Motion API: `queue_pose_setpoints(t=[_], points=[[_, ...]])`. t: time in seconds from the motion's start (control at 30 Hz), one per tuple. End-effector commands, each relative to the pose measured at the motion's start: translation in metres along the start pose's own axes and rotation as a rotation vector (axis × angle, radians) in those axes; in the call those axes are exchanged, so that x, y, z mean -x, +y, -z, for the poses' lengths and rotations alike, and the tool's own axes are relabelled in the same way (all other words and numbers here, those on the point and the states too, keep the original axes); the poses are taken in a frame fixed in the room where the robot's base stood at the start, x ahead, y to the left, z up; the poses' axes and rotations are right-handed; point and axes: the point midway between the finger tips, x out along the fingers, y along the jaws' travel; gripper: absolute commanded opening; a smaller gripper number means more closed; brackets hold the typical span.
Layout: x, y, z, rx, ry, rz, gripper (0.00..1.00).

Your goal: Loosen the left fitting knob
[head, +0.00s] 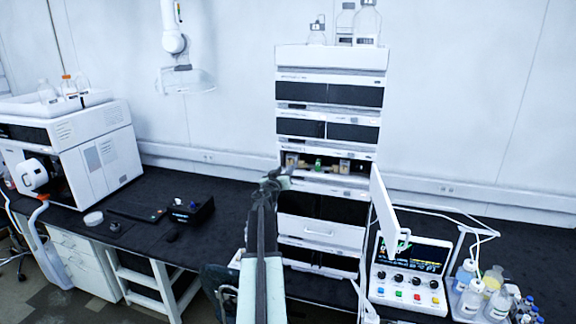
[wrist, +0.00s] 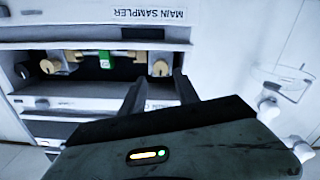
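Two brass-coloured fitting knobs sit in an open bay of the instrument stack. In the head view, the left fitting knob (head: 291,160) is close to my gripper (head: 284,173), and the right one (head: 344,165) is farther off. The wrist view is turned over, with its label upside down, so the left knob (wrist: 160,68) appears on the right there and the other knob (wrist: 46,66) on the left. In that view my gripper (wrist: 160,76) is open, its two dark fingers apart. The left knob shows in line with the gap, just past the fingertips; contact cannot be told.
A green part (head: 318,162) sits between the knobs. White module fronts (head: 328,128) frame the bay above and below. A white panel (head: 384,215) stands out at the stack's right, by a control box (head: 408,285).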

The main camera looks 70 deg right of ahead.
Motion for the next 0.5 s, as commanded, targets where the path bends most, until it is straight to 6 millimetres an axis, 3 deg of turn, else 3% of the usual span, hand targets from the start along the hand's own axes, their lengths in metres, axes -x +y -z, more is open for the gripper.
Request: queue_pose_setpoints(t=[0.2, 0.3, 0.5], points=[[-0.044, -0.002, 0.001, 0.0, 0.0, 0.0, 0.37], [-0.058, -0.002, 0.001, 0.0, 0.0, 0.0, 0.37], [-0.06, -0.001, 0.0, 0.0, 0.0, 0.001, 0.37]])
